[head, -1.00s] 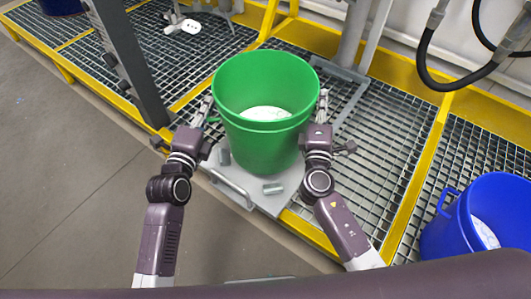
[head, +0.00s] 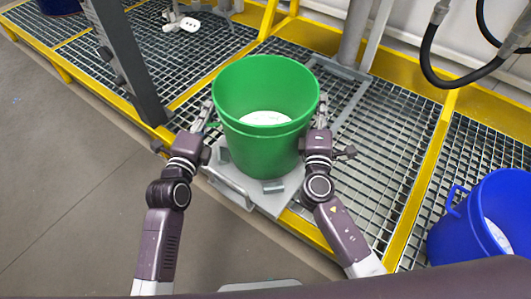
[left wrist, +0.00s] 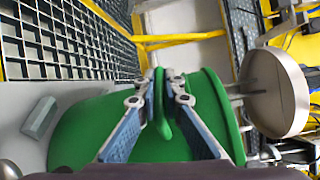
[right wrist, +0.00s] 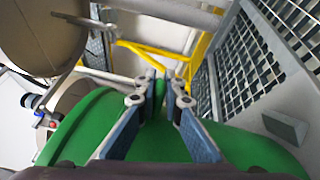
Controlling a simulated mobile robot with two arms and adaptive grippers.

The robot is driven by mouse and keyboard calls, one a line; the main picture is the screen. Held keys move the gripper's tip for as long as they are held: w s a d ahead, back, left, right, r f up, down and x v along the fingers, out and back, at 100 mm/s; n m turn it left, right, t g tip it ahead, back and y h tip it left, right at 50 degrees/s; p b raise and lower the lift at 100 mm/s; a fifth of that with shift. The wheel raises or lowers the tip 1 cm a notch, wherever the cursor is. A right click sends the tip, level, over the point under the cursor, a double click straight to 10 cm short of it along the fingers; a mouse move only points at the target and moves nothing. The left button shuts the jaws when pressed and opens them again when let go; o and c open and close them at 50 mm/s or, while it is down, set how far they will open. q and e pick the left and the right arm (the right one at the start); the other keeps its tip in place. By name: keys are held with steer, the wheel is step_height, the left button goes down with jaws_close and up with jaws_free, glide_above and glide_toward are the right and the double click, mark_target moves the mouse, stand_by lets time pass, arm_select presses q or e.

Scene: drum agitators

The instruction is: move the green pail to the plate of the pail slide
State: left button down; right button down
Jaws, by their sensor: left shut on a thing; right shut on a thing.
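The green pail (head: 262,150) is upright, with white contents in its bottom. It is over the light grey plate of the pail slide (head: 268,204); I cannot tell whether its base touches the plate. My left gripper (head: 208,114) is shut on a green ear on the pail's left side, also seen in the left wrist view (left wrist: 163,85). My right gripper (head: 322,114) is shut on the ear on the right side; the right wrist view shows its fingers (right wrist: 160,88) there. The pail hides the middle of the plate.
The plate has a grey handle (head: 229,188) and a small grey block (head: 274,187) near its front. A blue pail (head: 480,220) stands on the grating at right. A dark grey post (head: 125,65) rises at left. Yellow rails (head: 425,170) frame the grating.

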arm_select(q)
steer(key=c, duration=2.5)
jaws_free()
steer(key=shift+f+b, duration=0.3)
steer(key=shift+f, duration=0.1)
arm_select(e)
steer(key=c, duration=2.5)
jaws_free()
steer(key=shift+f, duration=0.4)
arm_select(q)
steer(key=o, duration=0.4)
steer(key=shift+r, duration=0.15)
arm_select(e)
steer(key=o, duration=0.4)
steer(key=shift+r, duration=0.15)
steer(key=shift+s, duration=0.1)
arm_select(q)
steer(key=v, duration=1.2)
arm_select(e)
steer(key=v, duration=1.2)
